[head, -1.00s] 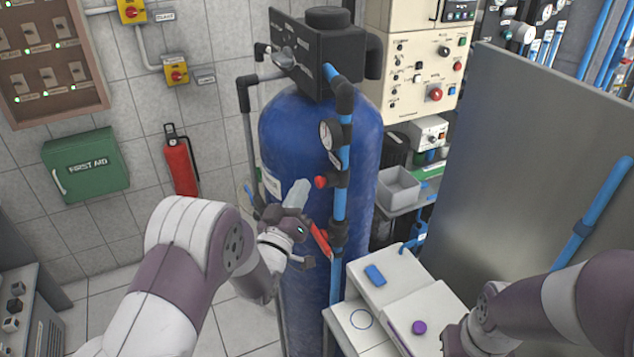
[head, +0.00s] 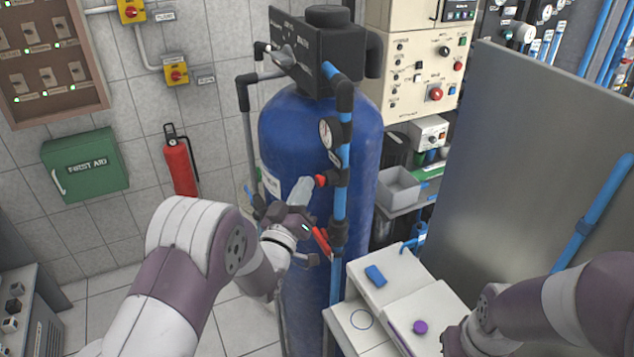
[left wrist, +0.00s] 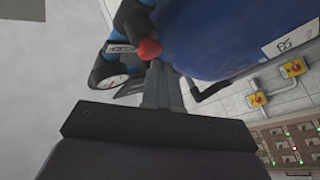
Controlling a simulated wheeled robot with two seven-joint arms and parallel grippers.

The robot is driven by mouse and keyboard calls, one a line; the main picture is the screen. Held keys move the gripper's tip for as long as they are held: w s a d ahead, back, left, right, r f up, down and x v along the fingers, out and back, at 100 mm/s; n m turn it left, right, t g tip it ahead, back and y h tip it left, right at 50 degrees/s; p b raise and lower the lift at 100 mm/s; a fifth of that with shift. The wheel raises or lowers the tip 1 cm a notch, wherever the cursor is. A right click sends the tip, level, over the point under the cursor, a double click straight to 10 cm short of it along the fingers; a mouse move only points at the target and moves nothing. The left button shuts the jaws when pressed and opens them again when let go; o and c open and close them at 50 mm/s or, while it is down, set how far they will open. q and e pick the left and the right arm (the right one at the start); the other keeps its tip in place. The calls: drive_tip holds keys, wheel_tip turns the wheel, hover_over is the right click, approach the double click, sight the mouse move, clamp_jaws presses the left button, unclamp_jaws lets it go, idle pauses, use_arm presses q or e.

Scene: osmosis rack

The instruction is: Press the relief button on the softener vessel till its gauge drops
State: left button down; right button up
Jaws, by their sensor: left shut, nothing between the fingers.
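The softener vessel (head: 285,135) is a tall blue tank with a black control head (head: 318,55) on top. A blue pipe with black fittings runs down its front right. On this pipe sit a round white gauge (head: 328,133) and, below it, the red relief button (head: 321,181). My left gripper (head: 302,188) is shut and empty, its fingertips just left of the button. In the left wrist view the fingertips (left wrist: 156,72) are close to the red button (left wrist: 149,50); I cannot tell whether they touch. The gauge (left wrist: 110,81) shows there too, its needle too small to read.
A red-handled valve (head: 321,241) sits lower on the pipe. White boxes (head: 365,290) stand at the vessel's lower right, and a grey panel (head: 530,150) rises at right. My right arm is at lower right, its fingers out of view.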

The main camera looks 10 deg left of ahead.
use_arm(q)
drive_tip(key=shift+w+d+b, duration=0.25)
drive_tip(key=shift+d+b, duration=0.05)
drive_tip(key=shift+d, duration=0.1)
idle(0.7)
drive_tip(key=shift+a, duration=0.15)
idle(0.9)
drive_tip(key=shift+s+a, duration=0.5)
drive_tip(key=shift+a, duration=0.1)
drive_tip(key=s+a, duration=0.1)
drive_tip(key=a, duration=0.1)
drive_tip(key=s+a, duration=0.1)
drive_tip(key=a, duration=0.1)
drive_tip(key=shift+s+b, duration=0.35)
drive_tip(key=shift+s, duration=0.05)
